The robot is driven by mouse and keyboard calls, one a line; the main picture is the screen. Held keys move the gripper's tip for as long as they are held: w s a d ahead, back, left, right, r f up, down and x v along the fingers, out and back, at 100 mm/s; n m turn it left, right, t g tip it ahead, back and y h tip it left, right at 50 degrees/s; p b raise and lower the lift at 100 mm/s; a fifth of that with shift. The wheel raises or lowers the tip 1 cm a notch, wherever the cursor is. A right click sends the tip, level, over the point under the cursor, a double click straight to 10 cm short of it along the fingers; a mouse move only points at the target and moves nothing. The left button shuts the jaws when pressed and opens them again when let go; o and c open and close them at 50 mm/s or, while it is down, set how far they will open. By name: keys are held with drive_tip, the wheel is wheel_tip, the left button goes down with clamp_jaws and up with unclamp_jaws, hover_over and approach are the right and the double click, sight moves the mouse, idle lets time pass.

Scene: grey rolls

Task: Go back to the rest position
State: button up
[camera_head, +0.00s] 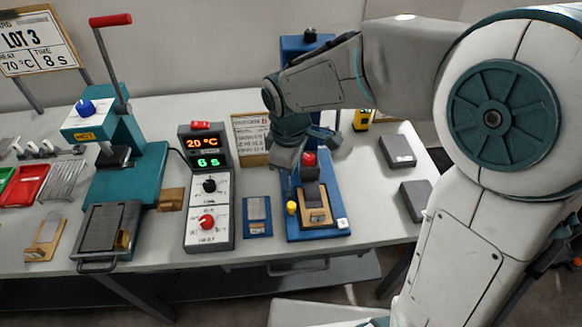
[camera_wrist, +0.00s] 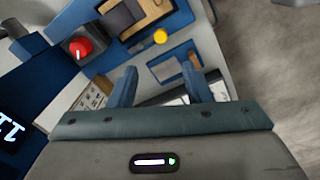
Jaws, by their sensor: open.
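My gripper (camera_head: 306,148) hangs over the back of the blue station (camera_head: 330,231) at the right of the table, partly in front of the blue column behind it. In the wrist view its two blue fingers (camera_wrist: 160,82) stand apart with nothing held between them. My arm is bent and reaches in from the right over the table.
The blue station carries a red knob (camera_head: 309,159), a yellow button (camera_head: 291,207) and a tan holder (camera_head: 316,216). A control box (camera_head: 210,240) reads 20 °C and 6 s. A teal press (camera_head: 120,170) stands left. Two grey blocks (camera_head: 398,151) lie right.

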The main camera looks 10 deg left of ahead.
idle(0.3)
drive_tip(key=s+d+r+m, duration=0.2)
drive_tip(key=s+d+m, duration=0.1)
drive_tip(key=d+m, duration=0.2)
drive_tip(key=s+d+r+m+t, duration=0.1)
drive_tip(key=s+d+m, duration=0.3)
drive_tip(key=d, duration=0.4)
drive_tip(key=s+d+r+m+t, duration=0.1)
drive_tip(key=s+d+r+m, duration=0.2)
drive_tip(key=d+m, duration=0.3)
drive_tip(key=shift+s+d, duration=0.5)
drive_tip(key=shift+d, duration=0.35)
drive_tip(key=shift+c, duration=1)
